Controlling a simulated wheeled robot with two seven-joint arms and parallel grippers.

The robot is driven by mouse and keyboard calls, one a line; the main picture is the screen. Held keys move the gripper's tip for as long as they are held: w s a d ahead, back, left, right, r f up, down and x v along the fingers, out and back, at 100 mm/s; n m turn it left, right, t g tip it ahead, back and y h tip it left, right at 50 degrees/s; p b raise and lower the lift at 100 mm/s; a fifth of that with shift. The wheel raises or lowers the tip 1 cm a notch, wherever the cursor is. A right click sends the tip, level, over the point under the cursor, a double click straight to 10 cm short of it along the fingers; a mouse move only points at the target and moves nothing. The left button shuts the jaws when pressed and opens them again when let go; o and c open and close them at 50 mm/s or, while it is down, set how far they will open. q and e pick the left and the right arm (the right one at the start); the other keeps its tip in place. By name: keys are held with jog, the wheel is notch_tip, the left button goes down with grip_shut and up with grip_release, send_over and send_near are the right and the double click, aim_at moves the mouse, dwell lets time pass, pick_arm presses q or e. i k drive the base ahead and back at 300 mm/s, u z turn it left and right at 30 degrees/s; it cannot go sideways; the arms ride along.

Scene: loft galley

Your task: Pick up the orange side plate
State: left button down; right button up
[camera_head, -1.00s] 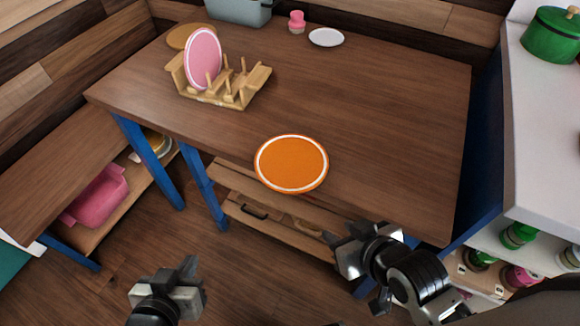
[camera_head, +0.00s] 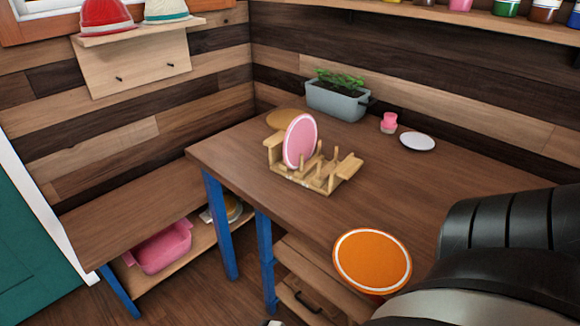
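The orange side plate (camera_head: 372,262) has a white ring near its rim. It lies at the front edge of the brown table (camera_head: 240,165), partly beyond the edge, low and right of centre. My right arm is large in the right foreground and comes close to the plate's right side in the picture. The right gripper is out of sight, so I cannot see whether it touches the plate. Only a small pale tip at the bottom edge, probably my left gripper (camera_head: 273,323), shows, and its opening cannot be made out.
A wooden rack (camera_head: 325,175) holds a pink plate (camera_head: 300,141) upright. Behind are a planter (camera_head: 338,98), a pink jar (camera_head: 389,123) and a white saucer (camera_head: 417,142). A lower bench (camera_head: 125,215) stands left. The tabletop between rack and orange plate is clear.

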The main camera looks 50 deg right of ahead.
aim_at(372, 261)
jog(key=u, duration=0.3)
jog(key=i, duration=1.85)
jog(key=z, duration=4)
